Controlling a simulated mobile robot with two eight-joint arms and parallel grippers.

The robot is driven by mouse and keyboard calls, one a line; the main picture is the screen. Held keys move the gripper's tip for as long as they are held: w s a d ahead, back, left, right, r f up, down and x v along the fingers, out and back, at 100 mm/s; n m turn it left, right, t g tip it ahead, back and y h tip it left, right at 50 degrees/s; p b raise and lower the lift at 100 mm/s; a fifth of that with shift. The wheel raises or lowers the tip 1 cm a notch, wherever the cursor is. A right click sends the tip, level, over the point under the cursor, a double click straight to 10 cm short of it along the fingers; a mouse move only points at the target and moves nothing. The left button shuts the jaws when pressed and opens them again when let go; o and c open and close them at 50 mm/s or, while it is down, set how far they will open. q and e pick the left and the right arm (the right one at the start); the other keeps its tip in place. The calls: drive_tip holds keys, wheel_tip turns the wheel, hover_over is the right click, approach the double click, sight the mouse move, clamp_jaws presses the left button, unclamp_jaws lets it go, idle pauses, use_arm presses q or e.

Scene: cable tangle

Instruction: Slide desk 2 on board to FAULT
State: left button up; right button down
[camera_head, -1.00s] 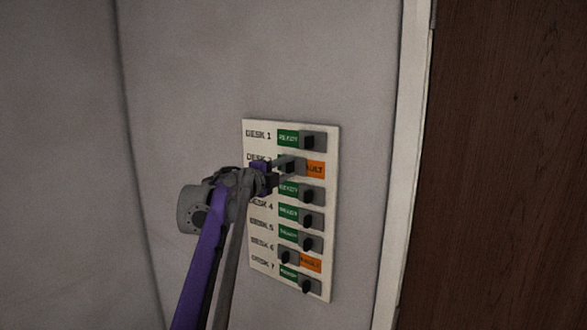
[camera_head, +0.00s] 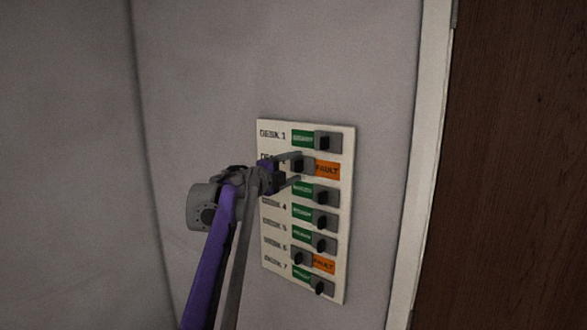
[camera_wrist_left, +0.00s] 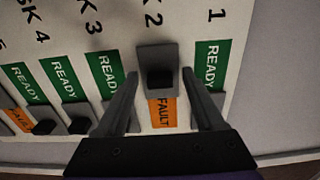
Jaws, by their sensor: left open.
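The board (camera_head: 340,225) is a pale panel on the wall with a column of labelled sliders. The desk 2 slider's black knob (camera_head: 298,165) is at the left end of its track, and the orange FAULT label (camera_head: 327,170) shows to its right. In the left wrist view the desk 2 knob (camera_wrist_left: 159,72) stands between the fingers, with its FAULT label (camera_wrist_left: 162,112) beside it. My left gripper (camera_head: 297,168) is open, one finger on each side of the knob, with visible gaps. The desk 2 name is partly hidden by the gripper. My right gripper is not in view.
The desk 1 slider (camera_head: 324,142) above shows green READY. Desk 3 (camera_head: 320,196) below also shows green. Desk 6 (camera_head: 298,258) shows orange FAULT. A white frame (camera_head: 423,160) and a brown wooden surface (camera_head: 515,170) are at right. The wall at left is bare.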

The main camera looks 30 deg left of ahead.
use_arm(q)
drive_tip(key=shift+s+a+f, duration=0.1)
drive_tip(key=shift+s, duration=0.4)
drive_tip(key=s+b, duration=0.2)
drive_tip(key=s, duration=0.7)
drive_tip(key=shift+s+a, duration=0.35)
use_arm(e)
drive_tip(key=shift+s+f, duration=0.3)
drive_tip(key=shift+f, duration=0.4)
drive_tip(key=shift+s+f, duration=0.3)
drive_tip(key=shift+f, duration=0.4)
